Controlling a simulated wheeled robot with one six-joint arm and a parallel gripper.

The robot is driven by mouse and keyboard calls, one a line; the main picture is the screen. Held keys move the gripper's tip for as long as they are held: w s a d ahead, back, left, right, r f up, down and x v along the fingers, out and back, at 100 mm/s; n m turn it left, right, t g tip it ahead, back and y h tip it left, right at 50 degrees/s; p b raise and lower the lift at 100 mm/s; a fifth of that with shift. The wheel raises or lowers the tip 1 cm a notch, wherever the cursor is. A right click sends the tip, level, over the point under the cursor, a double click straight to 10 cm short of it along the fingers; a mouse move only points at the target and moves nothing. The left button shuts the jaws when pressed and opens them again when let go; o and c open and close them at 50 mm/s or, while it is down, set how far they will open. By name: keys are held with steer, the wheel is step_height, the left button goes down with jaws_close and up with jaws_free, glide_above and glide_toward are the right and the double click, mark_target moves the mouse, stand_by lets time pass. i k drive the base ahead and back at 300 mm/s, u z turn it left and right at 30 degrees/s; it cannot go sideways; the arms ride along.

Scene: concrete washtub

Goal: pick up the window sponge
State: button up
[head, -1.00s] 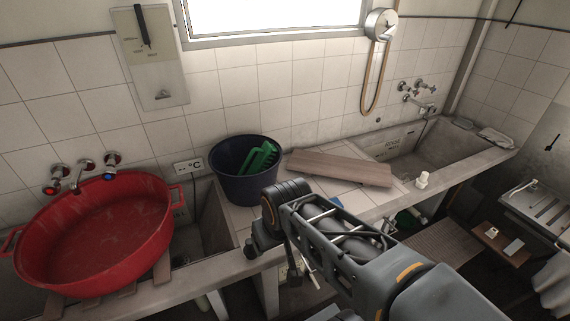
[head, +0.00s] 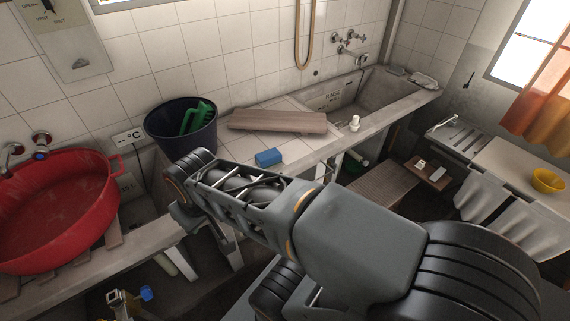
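A small blue block (head: 268,157), which looks like the window sponge, lies on the tiled counter between the two basins, near its front edge. It is in front of the wooden board and right of the dark bucket. My arm crosses the middle of the head view, with its bend just left of and below the block. I cannot make out my gripper or its fingers in this view. The block is in plain sight, and nothing visible touches it from above.
A dark bucket (head: 181,128) with a green item stands left of the block. A wooden board (head: 278,121) lies behind it. A red tub (head: 55,222) fills the left side. A white bottle-like item (head: 354,123) stands on the right ledge. A yellow bowl (head: 548,180) sits far right.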

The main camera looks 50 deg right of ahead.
mark_target(268, 158)
steer(key=k, duration=0.65)
steer(key=z, duration=1.1)
steer(key=i, duration=0.5)
steer(key=u, duration=0.05)
